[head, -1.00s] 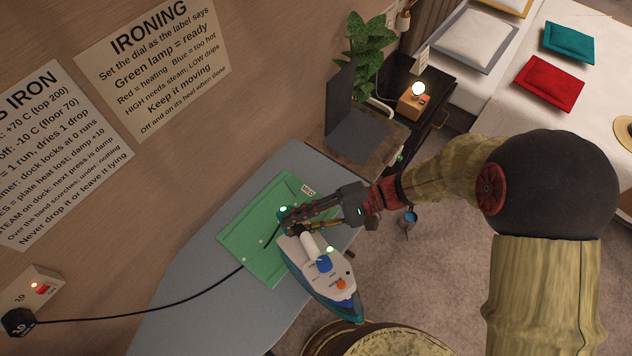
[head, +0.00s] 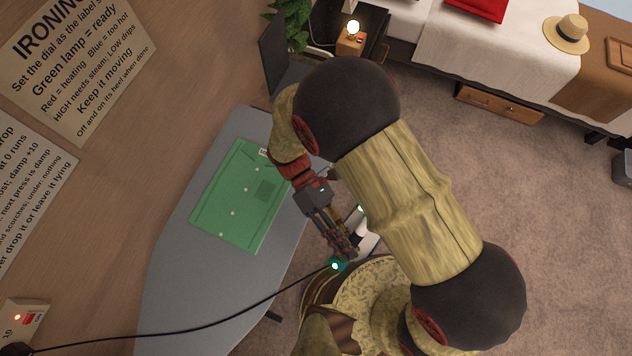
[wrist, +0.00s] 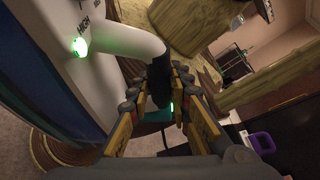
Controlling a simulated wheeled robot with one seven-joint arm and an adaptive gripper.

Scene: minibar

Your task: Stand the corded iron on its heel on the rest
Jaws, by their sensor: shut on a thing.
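My gripper (head: 342,250) is shut on the handle of the corded iron (head: 369,243), off the right edge of the ironing board. My arm hides most of the iron in the head view. In the wrist view, the iron's white body (wrist: 95,75) with a lit green lamp fills the left side. The fingers (wrist: 160,88) close around the dark end of its pale handle. The black cord (head: 215,318) runs from the wall socket to the iron's teal-lit end. I cannot clearly make out the rest.
The ironing board (head: 180,280) holds a flat green cloth (head: 225,208) with a darker patch and several pale dots. The wall socket (head: 25,318) is at lower left. Carpet (head: 530,190) is open at right.

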